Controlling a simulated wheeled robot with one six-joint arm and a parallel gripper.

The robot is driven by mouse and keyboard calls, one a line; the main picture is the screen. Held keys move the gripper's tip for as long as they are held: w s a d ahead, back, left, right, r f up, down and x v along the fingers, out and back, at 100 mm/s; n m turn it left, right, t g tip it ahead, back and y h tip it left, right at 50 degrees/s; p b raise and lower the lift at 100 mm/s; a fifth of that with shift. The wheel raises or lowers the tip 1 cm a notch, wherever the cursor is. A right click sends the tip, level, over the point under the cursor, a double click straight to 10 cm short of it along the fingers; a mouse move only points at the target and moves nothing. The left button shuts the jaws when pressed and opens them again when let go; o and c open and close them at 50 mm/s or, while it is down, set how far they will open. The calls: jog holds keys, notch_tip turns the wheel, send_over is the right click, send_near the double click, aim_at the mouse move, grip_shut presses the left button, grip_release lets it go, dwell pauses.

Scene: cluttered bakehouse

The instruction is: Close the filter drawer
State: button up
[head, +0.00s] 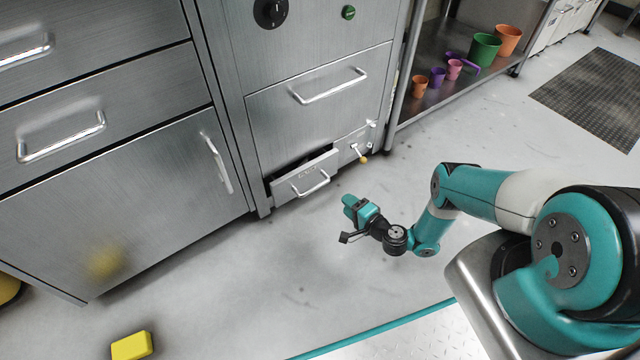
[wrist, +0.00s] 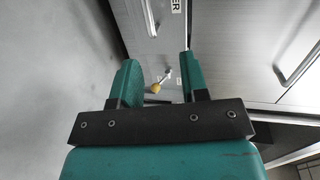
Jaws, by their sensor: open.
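The filter drawer (head: 307,178) is a low metal drawer at the bottom of the middle cabinet in the head view. It stands partly pulled out, with a dark gap above its front. Its bar handle (head: 313,186) faces the room. My gripper (head: 353,206) is low over the floor, in front and to the right of the drawer, apart from it. In the wrist view my gripper (wrist: 160,72) has its teal fingers spread and nothing between them. Beyond them show the drawer's handle (wrist: 149,16) and part of a label (wrist: 176,5), at the top edge.
A small lever with a yellow knob (head: 363,159) sticks out right of the drawer; its yellow knob (wrist: 155,88) also shows in the wrist view. A yellow block (head: 132,346) lies on the floor. Coloured cups (head: 484,50) stand on a low shelf. Floor before the drawer is clear.

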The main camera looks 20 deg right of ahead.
jog(key=s+f+m, duration=0.1)
jog(key=s+f, duration=0.1)
jog(key=b, duration=1.3)
send_near(321, 186)
jog(key=w+a+f, duration=0.1)
jog(key=w, duration=0.1)
jog(key=shift+h, duration=0.4)
jog(key=shift+r+b+x, duration=0.15)
jog(key=shift+b+x, duration=1.55)
jog(key=shift+x, duration=0.4)
jog(key=shift+r+b+x, duration=0.15)
jog(key=shift+b+x, duration=1.55)
jog(key=shift+x, duration=0.45)
grip_shut()
